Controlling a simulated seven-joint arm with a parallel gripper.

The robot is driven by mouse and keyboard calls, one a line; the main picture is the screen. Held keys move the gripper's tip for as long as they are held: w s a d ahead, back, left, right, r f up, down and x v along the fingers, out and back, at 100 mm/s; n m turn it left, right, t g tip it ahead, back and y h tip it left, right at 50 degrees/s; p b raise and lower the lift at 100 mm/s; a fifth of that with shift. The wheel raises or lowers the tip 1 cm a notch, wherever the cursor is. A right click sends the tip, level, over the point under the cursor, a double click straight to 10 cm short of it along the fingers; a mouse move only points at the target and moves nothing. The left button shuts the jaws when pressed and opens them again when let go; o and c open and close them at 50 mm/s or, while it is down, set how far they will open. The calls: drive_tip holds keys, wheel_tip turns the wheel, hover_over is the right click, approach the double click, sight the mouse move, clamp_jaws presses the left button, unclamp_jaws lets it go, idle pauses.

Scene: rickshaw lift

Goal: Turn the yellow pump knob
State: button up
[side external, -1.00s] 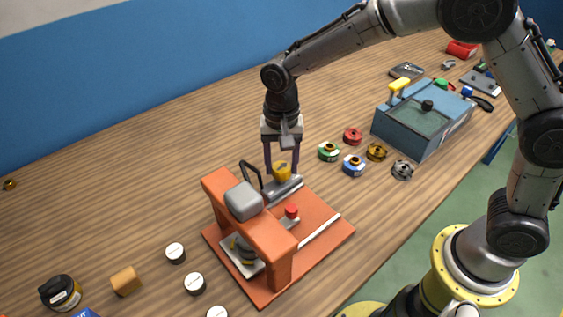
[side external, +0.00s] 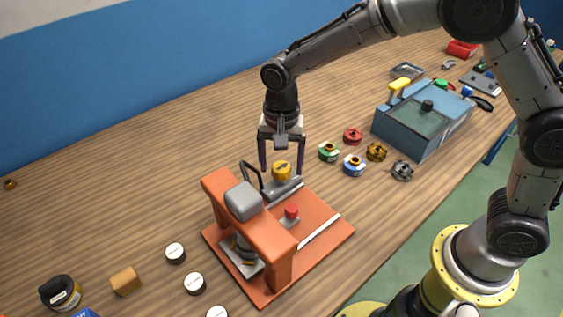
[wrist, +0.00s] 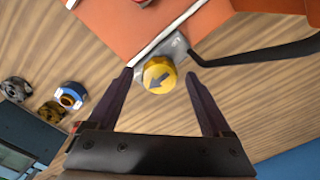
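The yellow pump knob (side external: 282,170) sits on top of a grey metal pump at the back corner of the orange press (side external: 325,228). In the wrist view the yellow knob (wrist: 159,75) shows a dark arrow on its top, pointing down-left. My gripper (side external: 282,168) points down over the knob with its fingers apart on either side of it. In the wrist view the open fingers (wrist: 161,76) flank the knob with a clear gap on both sides; nothing is held.
A black lever (side external: 252,174) rises beside the knob. A red button (side external: 291,211) is on the press base. Several coloured spools, including a blue one (side external: 354,165), lie to the right, before a blue-grey box (side external: 425,120).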

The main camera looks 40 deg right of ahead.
sight(282, 166)
wheel_tip(282, 166, up, 14)
drive_tip(key=shift+f, duration=0.15)
idle(0.7)
drive_tip(key=shift+d, duration=0.1)
drive_tip(key=s+d+r+t, duration=0.3)
drive_tip(key=s+d+r, duration=0.7)
drive_tip(key=s+d, duration=0.1)
drive_tip(key=s+d+f+n+t, duration=0.1)
drive_tip(key=s+d+f+n, duration=0.1)
drive_tip(key=s+f+n, duration=0.2)
drive_tip(key=s+d+f+n+t, duration=0.1)
drive_tip(key=s+f+n, duration=0.3)
drive_tip(key=s, duration=0.5)
drive_tip(key=shift+s+d+f+n+t, duration=0.15)
drive_tip(key=shift+d+f+n+t, duration=0.15)
drive_tip(key=shift+d+n, duration=0.45)
